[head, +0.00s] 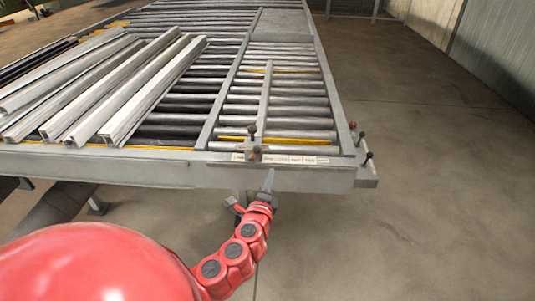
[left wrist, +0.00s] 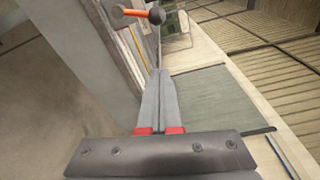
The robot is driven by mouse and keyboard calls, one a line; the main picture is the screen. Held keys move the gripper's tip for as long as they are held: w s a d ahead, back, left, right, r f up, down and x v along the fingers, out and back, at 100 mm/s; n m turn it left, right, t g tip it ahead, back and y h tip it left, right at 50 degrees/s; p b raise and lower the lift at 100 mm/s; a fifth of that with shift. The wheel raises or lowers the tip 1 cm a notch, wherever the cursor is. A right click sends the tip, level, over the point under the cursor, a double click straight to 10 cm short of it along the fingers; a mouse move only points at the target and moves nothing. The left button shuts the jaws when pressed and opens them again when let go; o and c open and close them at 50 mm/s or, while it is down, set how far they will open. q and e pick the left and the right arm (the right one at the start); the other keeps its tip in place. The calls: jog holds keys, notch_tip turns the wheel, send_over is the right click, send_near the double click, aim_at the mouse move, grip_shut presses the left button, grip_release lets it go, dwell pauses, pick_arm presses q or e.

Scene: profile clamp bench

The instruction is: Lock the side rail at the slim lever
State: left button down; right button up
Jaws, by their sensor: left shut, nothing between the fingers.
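The side rail (head: 265,95) is a narrow metal bar running lengthwise over the rollers. At its near end, on the front beam, stands a slim lever with a dark knob (head: 252,129) and a reddish-brown knob (head: 257,150) just below. My left gripper (head: 269,176) is shut and empty, just in front of the beam, below and slightly right of the lever. In the left wrist view its closed fingers (left wrist: 160,100) point up toward a lever with an orange and black knob (left wrist: 156,15), apart from it. My right gripper is not in view.
A labelled scale strip (head: 290,159) runs along the front beam. More levers with dark and red knobs (head: 366,157) sit at the right corner. Several metal profiles (head: 130,90) lie on the rollers at left. The floor (head: 430,150) at right is clear.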

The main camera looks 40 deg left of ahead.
aim_at(255, 154)
pick_arm(q)
jog(key=w+a+p, duration=0.5)
jog(key=w+a, duration=0.1)
jog(key=shift+w+a+r, duration=0.25)
jog(key=shift+a+r, duration=0.05)
jog(key=shift+a, duration=0.05)
dwell(0.5)
jog(key=shift+s+a, duration=0.1)
jog(key=shift+a, duration=0.05)
